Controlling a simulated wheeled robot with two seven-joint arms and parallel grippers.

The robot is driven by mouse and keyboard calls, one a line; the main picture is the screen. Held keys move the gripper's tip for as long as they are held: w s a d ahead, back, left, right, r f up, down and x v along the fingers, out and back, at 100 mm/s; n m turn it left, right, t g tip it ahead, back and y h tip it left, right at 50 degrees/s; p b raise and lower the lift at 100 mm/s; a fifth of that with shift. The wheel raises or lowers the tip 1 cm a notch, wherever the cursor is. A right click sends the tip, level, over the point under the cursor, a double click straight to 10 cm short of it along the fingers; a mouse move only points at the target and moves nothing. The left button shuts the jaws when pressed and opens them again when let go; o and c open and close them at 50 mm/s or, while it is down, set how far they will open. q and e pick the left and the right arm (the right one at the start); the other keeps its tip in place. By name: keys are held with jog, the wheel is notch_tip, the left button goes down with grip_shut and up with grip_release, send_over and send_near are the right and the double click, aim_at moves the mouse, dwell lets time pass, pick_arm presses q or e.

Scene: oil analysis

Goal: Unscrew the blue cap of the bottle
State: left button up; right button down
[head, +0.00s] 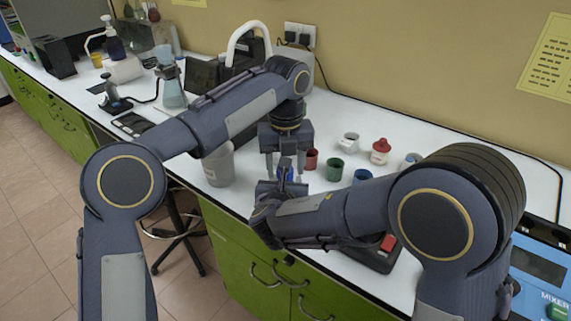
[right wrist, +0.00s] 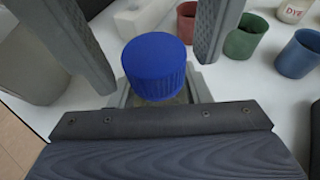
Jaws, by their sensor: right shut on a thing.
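The blue cap (right wrist: 155,66) is upright on the bottle, in the middle of the right wrist view. In the head view only a small bit of blue (head: 290,174) shows between the grippers. My right gripper (head: 281,187) is shut on the bottle below the cap; the bottle's body is mostly hidden by the gripper. My left gripper (head: 285,167) points down from above. In the right wrist view its two dark fingers (right wrist: 150,40) stand apart on either side of the cap, with gaps visible between them and the cap.
A red cup (head: 311,159), a green cup (head: 335,169) and a blue cup (head: 362,176) stand on the white bench to the right. A grey beaker (head: 218,165) stands at the left near the bench edge. A white dye bottle (right wrist: 292,10) is behind the cups.

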pick_arm(q)
jog(key=c, duration=1)
jog(key=n, duration=0.3)
jog(key=o, duration=1.1)
